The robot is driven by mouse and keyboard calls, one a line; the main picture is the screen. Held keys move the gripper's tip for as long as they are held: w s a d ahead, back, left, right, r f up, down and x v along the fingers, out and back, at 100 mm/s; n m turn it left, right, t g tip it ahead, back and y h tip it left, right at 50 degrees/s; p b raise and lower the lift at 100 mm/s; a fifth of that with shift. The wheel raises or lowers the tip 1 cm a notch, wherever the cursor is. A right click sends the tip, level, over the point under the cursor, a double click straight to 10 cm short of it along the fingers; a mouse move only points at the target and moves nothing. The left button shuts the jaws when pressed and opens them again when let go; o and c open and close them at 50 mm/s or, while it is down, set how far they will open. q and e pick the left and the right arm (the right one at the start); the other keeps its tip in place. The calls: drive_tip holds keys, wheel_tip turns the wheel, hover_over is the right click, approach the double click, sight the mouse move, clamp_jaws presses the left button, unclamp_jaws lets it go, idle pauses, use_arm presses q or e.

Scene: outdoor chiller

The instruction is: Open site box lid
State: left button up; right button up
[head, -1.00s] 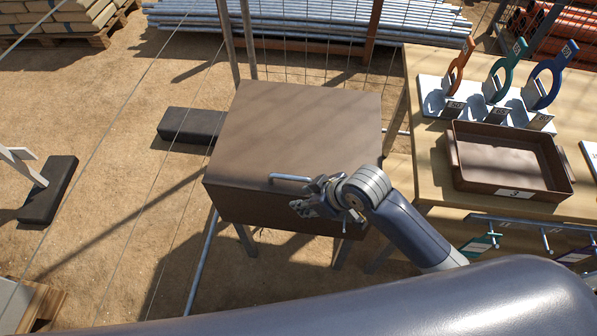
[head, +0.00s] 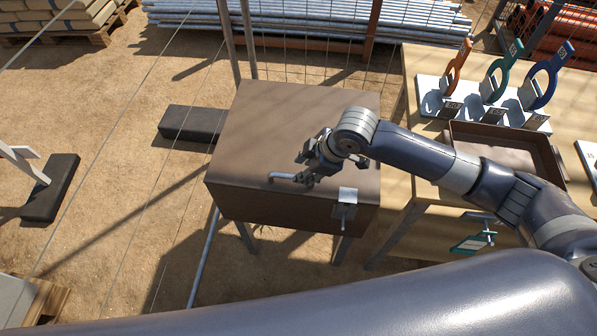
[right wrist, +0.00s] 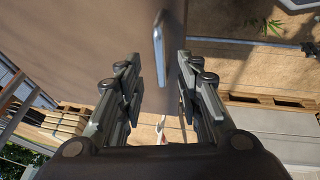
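The brown site box (head: 255,200) stands on legs in the middle of the head view, its lid (head: 270,125) shut. A metal bar handle (head: 284,177) runs along the lid's front edge. A light metal latch (head: 346,205) sits on the front face, right of the handle. My right gripper (head: 304,172) is over the front of the lid, by the handle's right end. In the right wrist view its fingers (right wrist: 157,85) are spread apart, with the handle (right wrist: 160,45) showing in line with the gap between them. Contact is not clear. My left gripper is out of view.
To the right, a wooden table (head: 420,80) bears a brown tray (head: 505,135) and several coloured ring tools on a white stand (head: 430,95). A wire fence and pipes (head: 320,20) lie behind. Dark blocks (head: 190,123) lie on open sandy ground to the left.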

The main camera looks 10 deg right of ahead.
drive_tip(key=shift+x, duration=2.6)
clamp_jaws()
